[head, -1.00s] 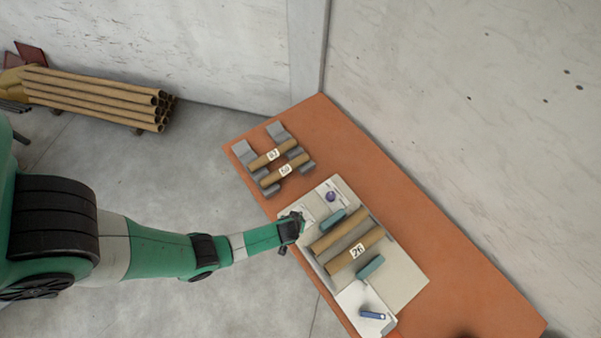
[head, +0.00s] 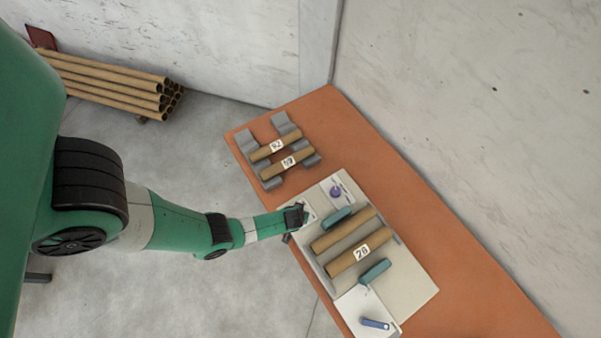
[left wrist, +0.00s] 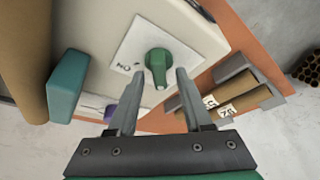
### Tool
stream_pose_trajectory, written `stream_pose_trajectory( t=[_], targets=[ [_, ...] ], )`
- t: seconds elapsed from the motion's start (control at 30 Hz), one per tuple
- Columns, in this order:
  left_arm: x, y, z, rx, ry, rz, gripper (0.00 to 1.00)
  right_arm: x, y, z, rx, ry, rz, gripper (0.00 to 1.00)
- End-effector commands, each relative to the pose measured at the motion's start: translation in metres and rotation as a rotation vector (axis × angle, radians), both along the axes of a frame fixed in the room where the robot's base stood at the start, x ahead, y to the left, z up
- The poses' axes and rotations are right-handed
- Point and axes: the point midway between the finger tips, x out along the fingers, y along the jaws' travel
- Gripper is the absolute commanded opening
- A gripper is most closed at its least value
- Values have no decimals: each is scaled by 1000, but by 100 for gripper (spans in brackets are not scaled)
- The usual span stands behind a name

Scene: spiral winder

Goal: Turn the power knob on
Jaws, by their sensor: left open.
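The power knob (left wrist: 158,66) is green and sits on a white plate (left wrist: 135,52) marked with small lettering, in the left wrist view. My left gripper (left wrist: 155,88) is open, with its two fingers reaching toward the knob, one on either side of its lower part. I cannot tell whether they touch it. In the head view my left gripper (head: 297,216) is at the left edge of the winder panel (head: 408,284) and hides the knob. My right gripper does not show.
Two cardboard tubes (head: 345,230) lie on the winder between teal blocks (head: 374,271). A purple knob (head: 336,191) is at the panel's far end. Tubes with number labels rest on grey holders (head: 247,143) on the orange table (head: 440,220). A blue-handled tool (head: 375,324) lies at the near end.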

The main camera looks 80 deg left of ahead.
Motion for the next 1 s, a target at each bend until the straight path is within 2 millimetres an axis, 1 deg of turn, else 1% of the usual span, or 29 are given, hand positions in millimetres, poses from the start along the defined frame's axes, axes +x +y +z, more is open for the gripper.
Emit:
stream_pose_trajectory(
  t=[0.07,0.1,0.33,0.73,1.0],
  targets=[
    [0,0,1,0,0,0,48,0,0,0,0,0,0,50],
    [0,0,1,0,0,0,41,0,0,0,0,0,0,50],
    [0,0,1,0,0,0,0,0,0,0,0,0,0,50],
    [0,0,0,0,0,-11,0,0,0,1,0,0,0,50],
    [-1,0,1,-1,-1,-104,0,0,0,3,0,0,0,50]
  ],
)
